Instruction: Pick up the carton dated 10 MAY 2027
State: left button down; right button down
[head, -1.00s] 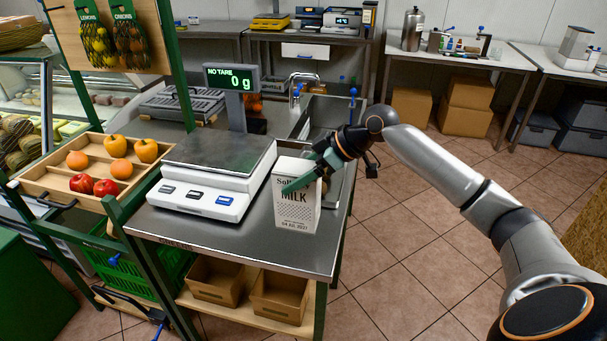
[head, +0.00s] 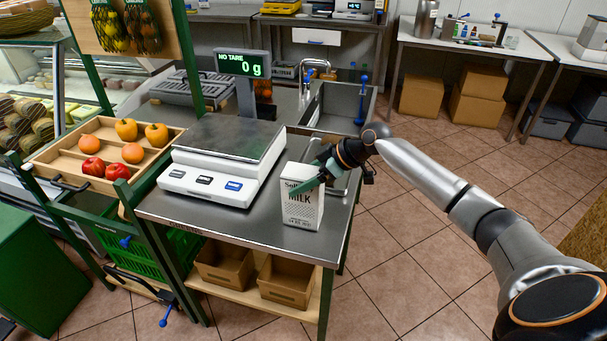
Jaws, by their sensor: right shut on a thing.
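A white milk carton (head: 302,208) with black lettering is at the right end of the steel counter (head: 255,236), just right of the scale. It is upright. Its date line is small; it seems to read JUL rather than MAY, and I cannot read the day surely. My right gripper (head: 309,183) is shut on this carton near its top, reaching in from the right with its green fingers. I cannot tell whether the carton's base touches the counter. No other carton shows. My left gripper is not in view.
A white scale (head: 208,187) with an empty steel plate stands left of the carton; its display (head: 241,65) reads 0 g. A fruit tray (head: 73,147) is further left. A sink (head: 342,108) lies behind. Cardboard boxes (head: 286,281) sit on the shelf below. Floor at right is clear.

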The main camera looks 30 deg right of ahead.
jog(key=shift+w+r, duration=0.1)
grip_release()
